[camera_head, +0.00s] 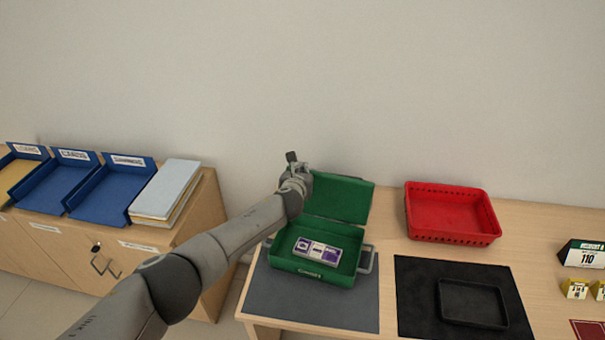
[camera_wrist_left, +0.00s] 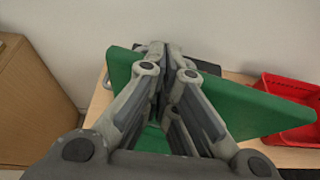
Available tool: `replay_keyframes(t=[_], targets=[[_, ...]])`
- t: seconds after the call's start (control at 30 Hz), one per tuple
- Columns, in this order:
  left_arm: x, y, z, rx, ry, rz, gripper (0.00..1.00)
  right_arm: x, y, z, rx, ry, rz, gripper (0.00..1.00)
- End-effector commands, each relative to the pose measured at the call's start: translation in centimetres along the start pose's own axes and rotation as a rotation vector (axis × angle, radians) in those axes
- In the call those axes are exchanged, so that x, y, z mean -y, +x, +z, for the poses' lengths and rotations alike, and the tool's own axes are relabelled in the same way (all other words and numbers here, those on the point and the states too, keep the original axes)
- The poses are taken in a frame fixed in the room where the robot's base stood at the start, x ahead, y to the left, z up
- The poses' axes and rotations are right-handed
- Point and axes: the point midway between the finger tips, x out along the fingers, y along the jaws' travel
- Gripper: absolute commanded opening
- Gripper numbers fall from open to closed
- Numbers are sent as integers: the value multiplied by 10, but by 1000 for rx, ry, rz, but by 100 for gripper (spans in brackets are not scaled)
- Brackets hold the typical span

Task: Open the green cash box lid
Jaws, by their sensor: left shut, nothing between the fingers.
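The green cash box (camera_head: 317,263) stands on a dark grey mat (camera_head: 350,307) on the counter. Its lid (camera_head: 343,198) is swung up and back, standing open behind the box. Inside lies a purple and white bundle (camera_head: 317,252). My left gripper (camera_head: 291,157) is shut and empty, raised at the lid's upper left edge; it hides that corner. In the left wrist view the shut fingers (camera_wrist_left: 166,50) lie across the green lid (camera_wrist_left: 240,105); I cannot tell whether they touch it. My right gripper is not in view.
A red basket (camera_head: 452,236) and a black mat (camera_head: 412,285) with a black tray (camera_head: 472,304) are to the right. Blue trays (camera_head: 113,193) and a stack of folders (camera_head: 165,190) sit on a wooden cabinet (camera_head: 205,225) at left. The wall stands close behind the counter.

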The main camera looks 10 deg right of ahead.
Motion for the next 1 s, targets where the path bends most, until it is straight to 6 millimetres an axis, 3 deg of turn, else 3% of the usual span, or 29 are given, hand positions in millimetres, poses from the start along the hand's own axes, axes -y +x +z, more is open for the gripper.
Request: replay_keyframes(t=[0.67, 1.0], targets=[[0, -1, 0, 0, -1, 0, 0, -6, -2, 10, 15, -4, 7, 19], [0, -16, 1, 2, -2, -1, 0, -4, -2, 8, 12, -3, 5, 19]])
